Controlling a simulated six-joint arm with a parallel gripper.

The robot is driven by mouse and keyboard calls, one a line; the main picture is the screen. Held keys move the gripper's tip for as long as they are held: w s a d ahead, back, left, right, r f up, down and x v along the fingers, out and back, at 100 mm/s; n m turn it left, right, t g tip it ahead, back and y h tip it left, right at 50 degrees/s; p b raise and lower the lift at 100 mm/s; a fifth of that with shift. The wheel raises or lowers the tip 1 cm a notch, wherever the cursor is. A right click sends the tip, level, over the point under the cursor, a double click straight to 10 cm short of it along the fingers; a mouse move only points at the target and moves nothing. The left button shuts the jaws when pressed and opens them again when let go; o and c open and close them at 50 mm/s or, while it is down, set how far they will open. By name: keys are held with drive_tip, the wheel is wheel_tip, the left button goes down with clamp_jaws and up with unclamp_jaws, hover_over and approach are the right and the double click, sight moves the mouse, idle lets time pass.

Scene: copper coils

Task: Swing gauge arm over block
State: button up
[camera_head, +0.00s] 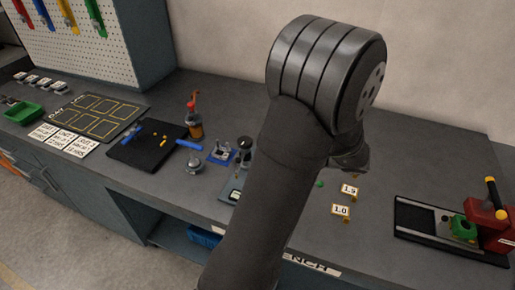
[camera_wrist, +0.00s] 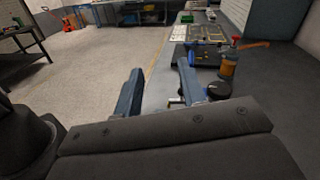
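A small instrument with a dark round top (camera_head: 244,143) stands on the bench, partly hidden by my arm; it may be the gauge. A dark round part (camera_wrist: 218,90) shows beside the right finger in the wrist view. A pale-faced small device (camera_head: 235,195) lies in front of it, also partly covered. I cannot make out the gauge arm or the block for certain. In the head view, my arm hides the fingers.
A blue-based fixture (camera_head: 221,154), a metal knob-topped piece (camera_head: 194,164) and an orange bottle with a red top (camera_head: 194,125) stand left of my arm. Number tags (camera_head: 341,210) and a red clamp fixture (camera_head: 490,228) are to the right. The back right bench is clear.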

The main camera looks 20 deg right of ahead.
sight(240, 161)
drive_tip(key=shift+s+d+r, duration=0.25)
drive_tip(key=shift+s, duration=0.1)
drive_tip(key=shift+c, duration=0.5)
